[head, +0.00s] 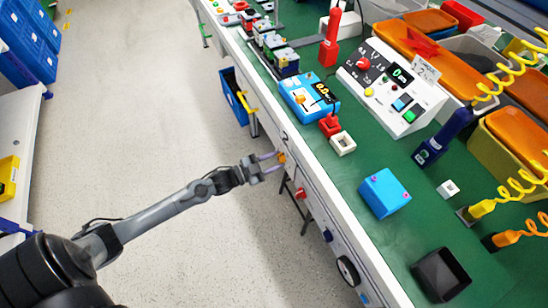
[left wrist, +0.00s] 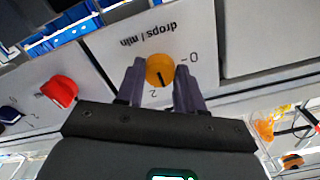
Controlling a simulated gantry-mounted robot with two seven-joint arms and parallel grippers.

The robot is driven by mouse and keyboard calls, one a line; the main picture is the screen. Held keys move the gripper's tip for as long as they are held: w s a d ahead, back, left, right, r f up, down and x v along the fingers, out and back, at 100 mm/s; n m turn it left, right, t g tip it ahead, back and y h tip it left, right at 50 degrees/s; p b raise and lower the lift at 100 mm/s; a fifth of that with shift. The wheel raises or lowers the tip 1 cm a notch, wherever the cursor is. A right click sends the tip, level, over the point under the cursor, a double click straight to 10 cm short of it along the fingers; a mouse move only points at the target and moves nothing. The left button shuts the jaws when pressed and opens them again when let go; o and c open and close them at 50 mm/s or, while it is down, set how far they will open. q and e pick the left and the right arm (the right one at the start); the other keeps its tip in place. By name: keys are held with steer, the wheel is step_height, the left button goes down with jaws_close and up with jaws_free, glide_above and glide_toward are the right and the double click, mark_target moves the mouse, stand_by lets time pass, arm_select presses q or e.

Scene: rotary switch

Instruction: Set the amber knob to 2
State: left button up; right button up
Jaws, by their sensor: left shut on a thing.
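The amber knob (head: 281,157) is on the front panel of the bench. In the left wrist view the round amber knob (left wrist: 160,68) sits between the two purple fingers of my left gripper (left wrist: 160,80), which is shut on it. A dark pointer line on the knob points down in that view, close to the printed 2 (left wrist: 153,93). A printed 0 (left wrist: 194,57) is to its right, and the label "drops / min" (left wrist: 147,35) is above. My left gripper (head: 271,163) also shows at the panel in the head view. My right gripper is not in view.
A red knob (left wrist: 60,91) and a dark blue knob (left wrist: 10,114) are on the same panel, left of the amber one in the wrist view. A black wheel (head: 347,270) is farther along the front. The green bench top (head: 330,190) holds boxes and devices. The floor aisle is clear.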

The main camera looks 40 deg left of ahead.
arm_select(q)
steer(key=m+p, duration=0.1)
steer(key=m, duration=0.2)
steer(key=shift+r+m, duration=0.15)
steer(key=shift+m, duration=0.15)
steer(key=shift+m+p, duration=0.55)
steer(key=shift+m, duration=0.65)
steer(key=o, duration=1)
steer(key=p+v, duration=0.3)
steer(key=v, duration=0.7)
steer(key=shift+s+a, duration=0.2)
steer(key=shift+s, duration=0.15)
